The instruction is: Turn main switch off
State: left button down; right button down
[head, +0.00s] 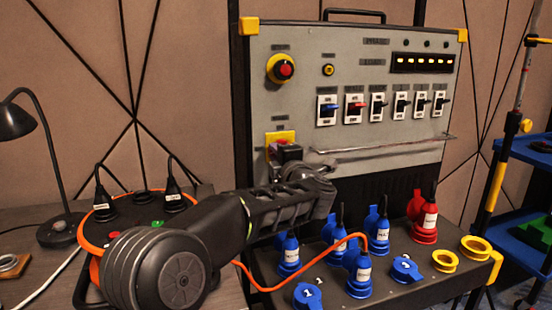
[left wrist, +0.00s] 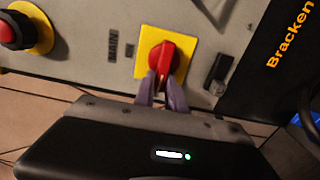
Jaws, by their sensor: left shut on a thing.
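The main switch is a red rotary handle on a square yellow plate (head: 271,136) at the lower left of the grey panel (head: 355,90). In the left wrist view the red handle (left wrist: 164,58) points down the picture, between my finger tips. My left gripper (head: 284,155) is at the switch, shut on the red handle. In the head view it hides most of the handle. In the left wrist view both purple-grey fingers of the left gripper (left wrist: 161,90) sit on either side of the handle's lower end. My right gripper is not in view.
A red emergency button (head: 284,69) on a yellow base sits above the switch. A row of breakers (head: 378,107) and a clear horizontal bar (head: 390,147) lie right of it. Blue plugs (head: 288,254) and a red plug (head: 424,220) stand below. A black lamp (head: 30,150) is at left.

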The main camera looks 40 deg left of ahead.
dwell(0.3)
pick_arm(q)
jog(key=c, duration=1.4)
grip_release()
jog(key=shift+w, duration=0.1)
jog(key=v, duration=0.8)
